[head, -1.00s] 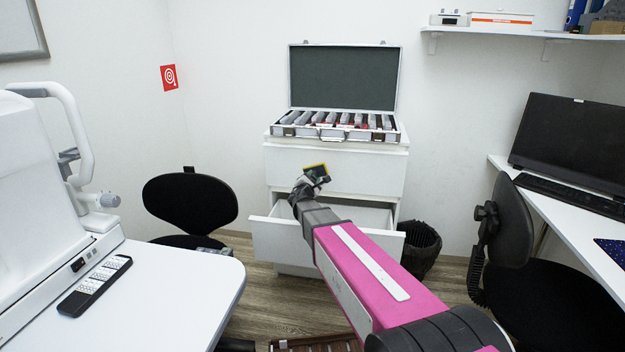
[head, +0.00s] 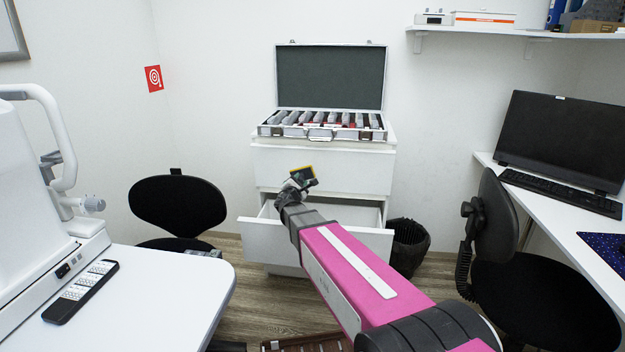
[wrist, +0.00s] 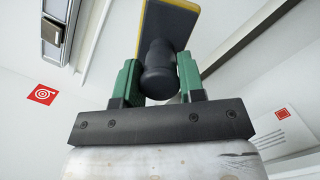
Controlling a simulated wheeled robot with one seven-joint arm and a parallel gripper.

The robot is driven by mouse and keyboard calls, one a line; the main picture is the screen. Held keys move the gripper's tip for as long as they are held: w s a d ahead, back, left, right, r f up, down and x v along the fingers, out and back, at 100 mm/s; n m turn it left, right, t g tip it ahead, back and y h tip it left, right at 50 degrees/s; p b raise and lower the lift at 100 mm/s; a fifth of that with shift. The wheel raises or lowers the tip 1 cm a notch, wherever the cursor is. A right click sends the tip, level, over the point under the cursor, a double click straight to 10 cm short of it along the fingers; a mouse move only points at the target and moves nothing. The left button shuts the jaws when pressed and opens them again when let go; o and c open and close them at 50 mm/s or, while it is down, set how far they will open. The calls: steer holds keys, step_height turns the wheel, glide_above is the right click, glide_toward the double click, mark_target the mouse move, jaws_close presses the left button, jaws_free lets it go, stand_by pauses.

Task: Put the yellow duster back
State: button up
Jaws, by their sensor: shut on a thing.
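The yellow duster (head: 302,176) shows in the head view as a dark block with a yellow edge, in front of the white drawer cabinet. In the wrist view the duster (wrist: 168,28) has a grey-black body, a yellow rim and a dark round knob handle. My gripper (wrist: 158,80) is shut on that handle, with a green finger on each side. In the head view my gripper (head: 293,187) is above the open lower drawer (head: 277,240), whose front is pulled out. The drawer's inside is partly hidden by my arm.
An open case (head: 330,128) of lens rows stands on the cabinet (head: 280,165). A black bin (head: 408,247) is right of the drawer. Black chairs stand left (head: 178,207) and right (head: 510,220). A white table (head: 150,295) with a remote (head: 82,291) is at front left.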

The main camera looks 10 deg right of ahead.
steer(key=s+d+f+m+g+y, duration=0.1)
steer(key=s+d+f+m+g, duration=0.1)
steer(key=d+f+m+g, duration=0.65)
steer(key=s+d+f+m+g+y, duration=0.1)
steer(key=d+f+m+g+y, duration=0.15)
steer(key=d+g, duration=0.95)
steer(key=d+f+y, duration=0.1)
steer(key=f, duration=0.5)
steer(key=d+f+t, duration=0.1)
steer(key=f, duration=0.6)
steer(key=s+d+f+m+t+y, duration=0.1)
steer(key=f, duration=0.5)
steer(key=shift+f+y, duration=0.35)
steer(key=o, duration=1)
steer(key=shift+c, duration=0.2)
